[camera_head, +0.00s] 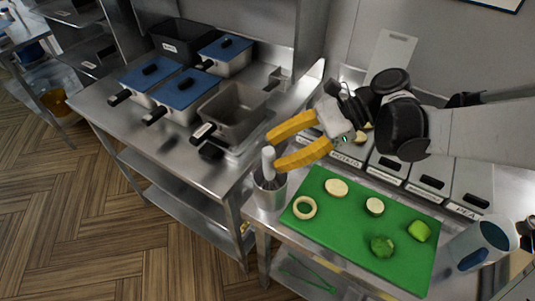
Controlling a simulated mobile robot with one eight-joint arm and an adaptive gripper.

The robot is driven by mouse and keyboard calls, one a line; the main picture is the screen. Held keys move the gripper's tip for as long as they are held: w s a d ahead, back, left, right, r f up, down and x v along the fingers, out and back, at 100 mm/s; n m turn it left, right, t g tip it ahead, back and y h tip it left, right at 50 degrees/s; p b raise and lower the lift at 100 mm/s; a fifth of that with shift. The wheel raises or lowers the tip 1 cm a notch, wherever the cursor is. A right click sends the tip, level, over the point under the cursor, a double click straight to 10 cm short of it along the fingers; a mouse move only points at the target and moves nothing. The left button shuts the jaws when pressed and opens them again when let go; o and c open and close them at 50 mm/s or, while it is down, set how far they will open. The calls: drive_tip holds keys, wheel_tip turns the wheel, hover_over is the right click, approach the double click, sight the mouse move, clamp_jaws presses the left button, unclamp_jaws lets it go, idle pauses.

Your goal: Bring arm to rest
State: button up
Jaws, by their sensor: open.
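My arm (400,125) reaches in from the right side of the view. My gripper (283,142) has two yellow fingers, spread apart, with nothing seen between them. It hangs above the gap between the fryer counter and the table with the green board. The lower finger is just above and beside the metal cup in the picture. Part of the labelled containers behind is hidden by my arm.
A green cutting board (340,240) holds several vegetable pieces. A metal cup (270,190) with a white-handled tool stands at its left. Blue-lidded pans (180,90) and an open grey basin (232,112) are on the steel counter. Labelled containers (430,180) line the back.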

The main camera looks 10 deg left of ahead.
drive_tip(key=v, duration=0.9)
